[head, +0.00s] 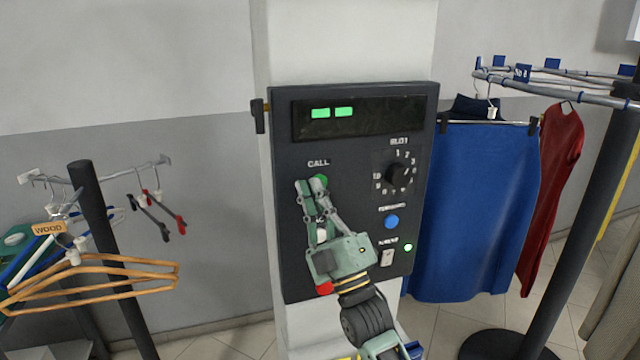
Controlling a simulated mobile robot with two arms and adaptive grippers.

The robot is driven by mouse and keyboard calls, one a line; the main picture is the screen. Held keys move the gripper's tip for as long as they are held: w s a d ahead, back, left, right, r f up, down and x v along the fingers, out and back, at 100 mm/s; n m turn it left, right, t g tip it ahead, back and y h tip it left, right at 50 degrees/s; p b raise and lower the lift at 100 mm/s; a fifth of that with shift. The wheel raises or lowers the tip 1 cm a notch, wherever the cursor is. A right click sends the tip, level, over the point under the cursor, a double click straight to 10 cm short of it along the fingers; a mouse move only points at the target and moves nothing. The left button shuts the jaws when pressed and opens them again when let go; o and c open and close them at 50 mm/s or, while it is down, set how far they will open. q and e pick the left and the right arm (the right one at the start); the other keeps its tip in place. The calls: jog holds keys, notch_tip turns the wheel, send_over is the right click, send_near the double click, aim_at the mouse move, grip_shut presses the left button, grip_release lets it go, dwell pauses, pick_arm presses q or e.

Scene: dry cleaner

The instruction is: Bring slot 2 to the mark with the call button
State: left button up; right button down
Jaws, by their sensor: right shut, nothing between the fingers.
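The dark control panel (345,97) is mounted on a white column. Its green call button (320,182) sits under the word CALL. My right gripper (311,184) is shut and empty, with its fingertips at the button and partly covering it; I cannot tell whether they press it. The black slot dial (398,174) is at the panel's right, ringed by numbers; its exact setting is too small to read. The display (360,118) shows two green blocks. My left gripper is out of view.
A blue button (391,222), a white rocker switch (386,257) and a lit green lamp (407,247) sit lower on the panel. A red part (324,288) shows beside my gripper. A blue skirt (475,200) and red garment (553,190) hang right; wooden hangers (95,270) hang left.

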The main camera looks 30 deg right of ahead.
jog(key=shift+s+a, duration=0.2)
jog(key=shift+s, duration=0.55)
jog(key=shift+s+a+p, duration=0.2)
jog(key=shift+s, duration=0.6)
jog(key=shift+s+a+p, duration=0.2)
jog(key=shift+s, duration=0.65)
jog(key=shift+s+a+p, duration=0.2)
jog(key=shift+s, duration=0.6)
